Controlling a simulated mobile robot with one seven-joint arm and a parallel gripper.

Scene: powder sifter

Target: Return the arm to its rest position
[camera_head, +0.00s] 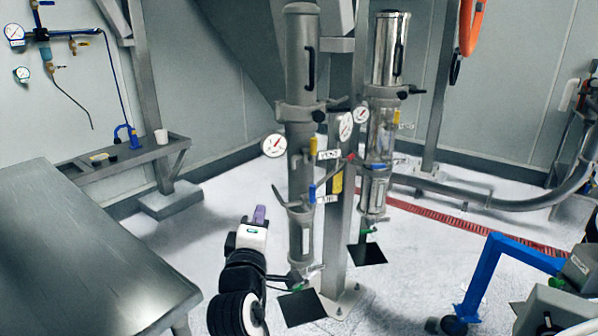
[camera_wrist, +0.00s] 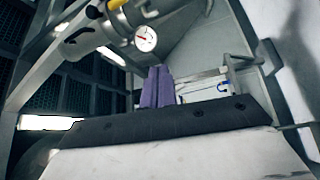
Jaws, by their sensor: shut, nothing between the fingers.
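My gripper (camera_head: 259,214) shows in the head view at the end of my black and white arm, low and just left of the left metal column. Its purple fingers point up and are together with nothing between them. In the wrist view the two purple fingers (camera_wrist: 157,88) stand side by side, touching or nearly so. The left sifter column (camera_head: 301,150) is close to the right of my gripper; I cannot tell whether they touch.
A grey metal table (camera_head: 80,240) stands at the left. A second column (camera_head: 383,130) stands behind to the right. A pressure gauge (camera_wrist: 145,39) shows above the fingers in the wrist view. A blue frame (camera_head: 490,270) stands at the right.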

